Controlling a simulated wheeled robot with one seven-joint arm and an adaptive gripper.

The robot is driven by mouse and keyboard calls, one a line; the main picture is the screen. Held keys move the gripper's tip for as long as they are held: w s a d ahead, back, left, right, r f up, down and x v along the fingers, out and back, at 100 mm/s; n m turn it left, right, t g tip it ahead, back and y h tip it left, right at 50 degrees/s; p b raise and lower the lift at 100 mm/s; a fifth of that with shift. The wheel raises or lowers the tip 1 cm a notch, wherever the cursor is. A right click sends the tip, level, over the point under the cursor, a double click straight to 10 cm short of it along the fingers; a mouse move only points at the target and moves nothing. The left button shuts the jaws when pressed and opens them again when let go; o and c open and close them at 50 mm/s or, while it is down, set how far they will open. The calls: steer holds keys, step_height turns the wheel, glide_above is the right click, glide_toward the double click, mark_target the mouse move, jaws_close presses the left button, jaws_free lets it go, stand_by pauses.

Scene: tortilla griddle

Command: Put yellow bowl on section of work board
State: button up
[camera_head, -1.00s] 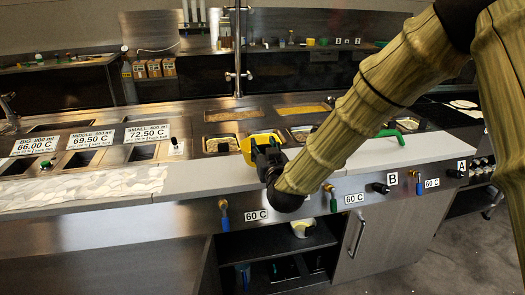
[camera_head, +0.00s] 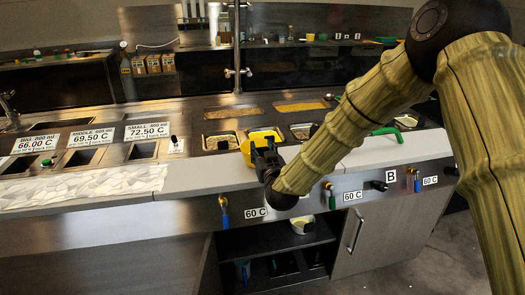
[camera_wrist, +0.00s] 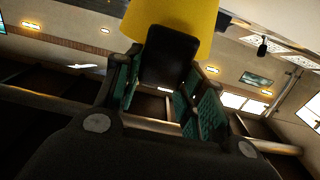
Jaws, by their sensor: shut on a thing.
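The yellow bowl (camera_head: 261,135) is held at the tip of my gripper (camera_head: 265,152), over the front part of the counter in the head view. In the wrist view the yellow bowl (camera_wrist: 172,22) fills the top middle, and my gripper (camera_wrist: 160,92) is shut on it with green-lined fingers. The work board (camera_head: 198,176) is the pale strip along the counter's front edge, with a white stone-patterned section (camera_head: 80,190) at its left. The bowl is right of that patterned section. My arm hides part of the counter to the right.
Sunken food trays (camera_head: 221,141) lie behind the bowl. A green handle (camera_head: 386,131) lies on the right of the counter. Valves with coloured handles (camera_head: 224,212) stick out of the front panel.

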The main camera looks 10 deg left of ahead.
steer(key=shift+f, duration=0.1)
steer(key=o, duration=1.2)
steer(key=shift+s+d, duration=0.15)
steer(key=shift+s, duration=0.1)
steer(key=b+v, duration=0.2)
steer(key=v, duration=0.9)
steer(key=shift+s, duration=0.25)
